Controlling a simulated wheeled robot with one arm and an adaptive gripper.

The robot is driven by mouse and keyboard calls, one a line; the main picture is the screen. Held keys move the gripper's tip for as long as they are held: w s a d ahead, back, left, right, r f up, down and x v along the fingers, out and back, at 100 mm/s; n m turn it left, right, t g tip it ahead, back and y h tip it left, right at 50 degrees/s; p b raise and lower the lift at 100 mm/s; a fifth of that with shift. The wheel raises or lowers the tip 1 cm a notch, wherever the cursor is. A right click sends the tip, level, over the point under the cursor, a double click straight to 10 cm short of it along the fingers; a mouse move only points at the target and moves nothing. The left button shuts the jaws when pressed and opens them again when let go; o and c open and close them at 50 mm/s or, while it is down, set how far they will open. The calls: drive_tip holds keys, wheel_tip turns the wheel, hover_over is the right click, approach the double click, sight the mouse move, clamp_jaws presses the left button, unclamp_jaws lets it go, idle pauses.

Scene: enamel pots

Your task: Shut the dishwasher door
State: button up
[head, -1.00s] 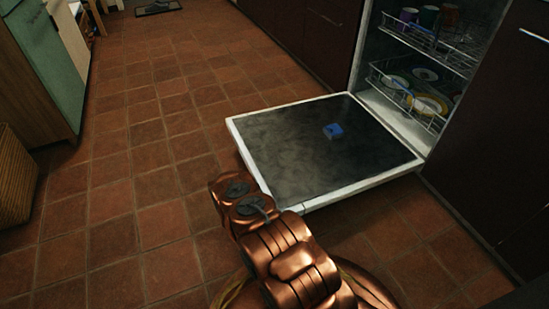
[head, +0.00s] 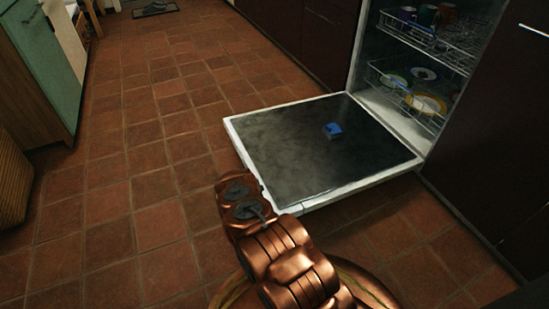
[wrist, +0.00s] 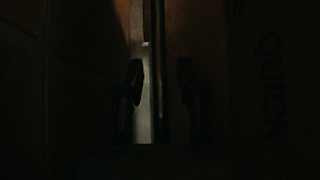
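The dishwasher door (head: 285,150) is open and lies about flat, low above the floor, with a dark inner face and a pale rim. The dishwasher (head: 385,62) stands open behind it. My arm reaches to the door's near left corner in the head view and hides my gripper there. In the wrist view my gripper (wrist: 160,82) has its two dark fingers apart. A pale strip, apparently the door's edge (wrist: 146,95), runs between them, nearer the left finger. That view is very dark, and I cannot tell whether a finger touches it.
Racks (head: 410,90) inside the dishwasher hold plates and cups. A small blue item (head: 332,131) sits on the door's inner face. Dark cabinets (head: 495,130) flank the opening. A green cabinet (head: 45,70) and a woven basket (head: 12,185) stand left. The tiled floor between is clear.

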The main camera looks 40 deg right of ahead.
clamp_jaws()
idle(0.5)
